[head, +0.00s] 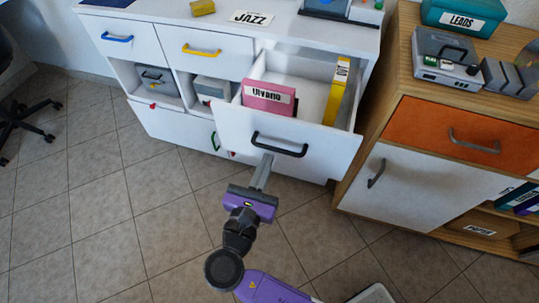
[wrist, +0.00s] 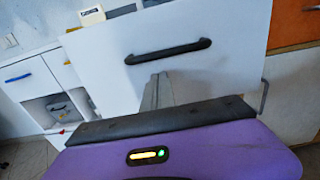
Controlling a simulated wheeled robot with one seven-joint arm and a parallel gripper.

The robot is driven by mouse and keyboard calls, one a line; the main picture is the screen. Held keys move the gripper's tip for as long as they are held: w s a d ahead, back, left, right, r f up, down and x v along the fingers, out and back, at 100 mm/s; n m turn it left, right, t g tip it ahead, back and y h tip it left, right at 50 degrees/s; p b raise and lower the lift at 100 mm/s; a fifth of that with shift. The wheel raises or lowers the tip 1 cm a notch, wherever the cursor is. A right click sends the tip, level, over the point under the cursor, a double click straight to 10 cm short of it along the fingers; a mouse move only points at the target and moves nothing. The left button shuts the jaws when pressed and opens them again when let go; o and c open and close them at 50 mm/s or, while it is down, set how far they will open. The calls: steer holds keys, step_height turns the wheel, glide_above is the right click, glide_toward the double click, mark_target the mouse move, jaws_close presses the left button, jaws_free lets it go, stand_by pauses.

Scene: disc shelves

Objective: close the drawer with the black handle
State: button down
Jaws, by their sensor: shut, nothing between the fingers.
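The drawer with the black handle (head: 330,148) stands pulled out of the white cabinet, with its inside showing in the head view. Its black handle (head: 279,145) runs across the upper part of the front, and it also shows in the wrist view (wrist: 168,51). A pink box (head: 268,99) and a yellow box (head: 337,92) stand inside the drawer. My gripper (head: 266,161) is shut and empty. Its fingertips are in front of the drawer front, just below the handle. I cannot tell whether they touch the front.
A wooden cabinet (head: 400,110) with an orange drawer (head: 440,133) and a white door (head: 400,188) stands close on the right. White drawers with blue (head: 117,38) and yellow (head: 202,50) handles are shut on the left. The tiled floor in front is clear. A black chair base (head: 22,115) is far left.

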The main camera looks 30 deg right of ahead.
steer(key=shift+x, duration=1.5)
glide_above(298, 94)
steer(key=shift+s+a, duration=0.2)
steer(key=shift+a, duration=0.2)
steer(key=shift+w+d+r, duration=0.1)
steer(key=shift+w+d, duration=0.1)
steer(key=shift+d, duration=0.2)
